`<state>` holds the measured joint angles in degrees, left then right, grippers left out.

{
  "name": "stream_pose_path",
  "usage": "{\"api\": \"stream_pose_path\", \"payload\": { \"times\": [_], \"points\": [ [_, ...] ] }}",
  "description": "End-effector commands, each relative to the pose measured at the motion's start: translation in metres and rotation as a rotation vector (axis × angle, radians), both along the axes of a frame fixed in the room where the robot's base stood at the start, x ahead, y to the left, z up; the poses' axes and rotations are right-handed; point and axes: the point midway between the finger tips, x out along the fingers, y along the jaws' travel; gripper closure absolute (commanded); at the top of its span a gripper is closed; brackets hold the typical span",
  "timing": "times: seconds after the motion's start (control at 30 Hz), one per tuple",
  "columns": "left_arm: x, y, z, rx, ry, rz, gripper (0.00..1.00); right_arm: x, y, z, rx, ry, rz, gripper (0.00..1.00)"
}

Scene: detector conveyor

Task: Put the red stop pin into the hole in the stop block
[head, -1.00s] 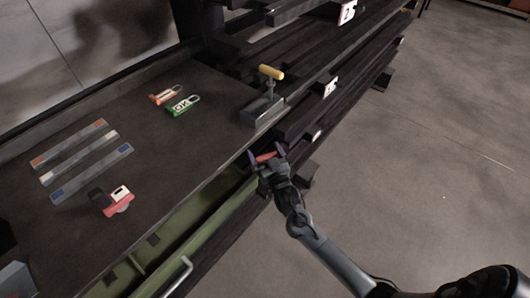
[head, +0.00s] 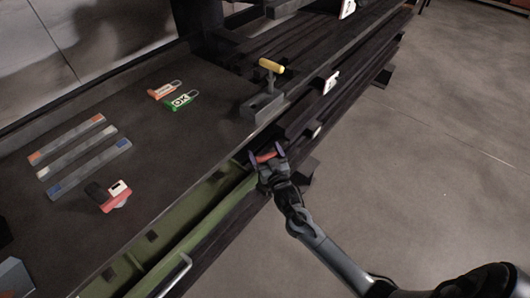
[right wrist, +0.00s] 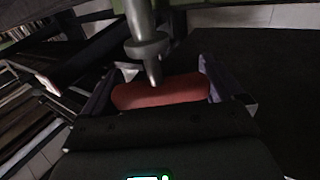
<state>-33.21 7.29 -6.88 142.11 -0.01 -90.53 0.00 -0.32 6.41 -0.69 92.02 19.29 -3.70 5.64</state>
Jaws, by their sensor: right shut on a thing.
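My right gripper (head: 265,157) is shut on the red stop pin (head: 266,157), in front of the bench's front edge in the head view. In the right wrist view, its red handle (right wrist: 160,92) lies crosswise between the two fingers, and a grey shaft with a collar (right wrist: 148,45) shows in front of it. A grey block (head: 262,107) sits at the bench's right end, beyond the gripper and apart from it. A yellow T-handle (head: 271,66) stands upright on this block. No empty hole can be made out. My left gripper is not in view.
Orange and green tags (head: 180,99) lie on the dark bench top (head: 150,140). Several flat bars with coloured ends (head: 82,157) and a red-and-black item (head: 108,195) lie at left. Dark conveyor rails (head: 320,75) run along the back right. The floor at right is clear.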

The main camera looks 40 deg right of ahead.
Motion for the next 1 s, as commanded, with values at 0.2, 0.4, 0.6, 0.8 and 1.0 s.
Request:
{"api": "stream_pose_path", "payload": {
  "times": [0.2, 0.4, 0.6, 0.8, 1.0],
  "points": [
    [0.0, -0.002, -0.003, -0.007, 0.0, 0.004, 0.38, 0.0, 0.0, -0.005, 0.0, -0.003, 0.0, 0.49],
    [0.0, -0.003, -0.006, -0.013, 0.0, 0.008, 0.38, 0.0, 0.0, -0.01, 0.0, -0.003, 0.0, 0.49],
    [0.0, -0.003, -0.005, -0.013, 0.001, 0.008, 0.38, 0.0, 0.0, -0.009, 0.0, -0.002, 0.0, 0.0],
    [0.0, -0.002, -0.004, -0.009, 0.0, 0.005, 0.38, -0.003, 0.001, -0.01, 0.0, 0.001, 0.001, 0.0],
    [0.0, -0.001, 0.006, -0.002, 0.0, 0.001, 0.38, -0.024, 0.008, -0.009, 0.001, 0.002, 0.001, 0.0]
  ]
}}
